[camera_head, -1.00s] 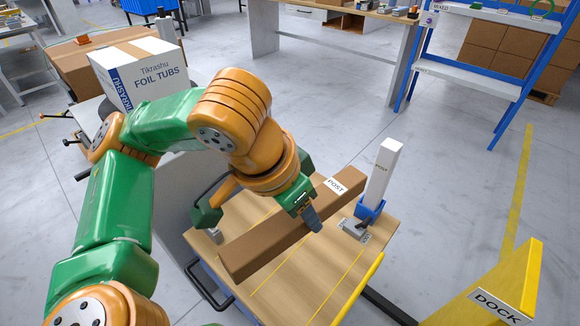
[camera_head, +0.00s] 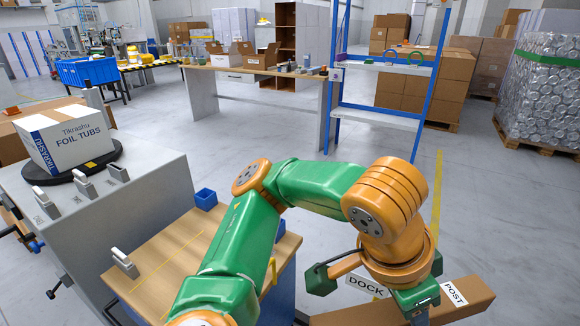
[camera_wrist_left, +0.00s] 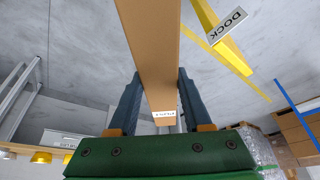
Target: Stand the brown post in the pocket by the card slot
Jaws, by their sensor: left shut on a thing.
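In the left wrist view the post (camera_wrist_left: 150,40) passes between the two dark fingers (camera_wrist_left: 158,90). A blue pocket (camera_head: 205,198), seemingly empty, stands at the table's far corner. My right gripper is not in view.
The wooden table (camera_head: 155,250) has yellow lines and a small grey holder (camera_head: 123,263) at its left edge.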

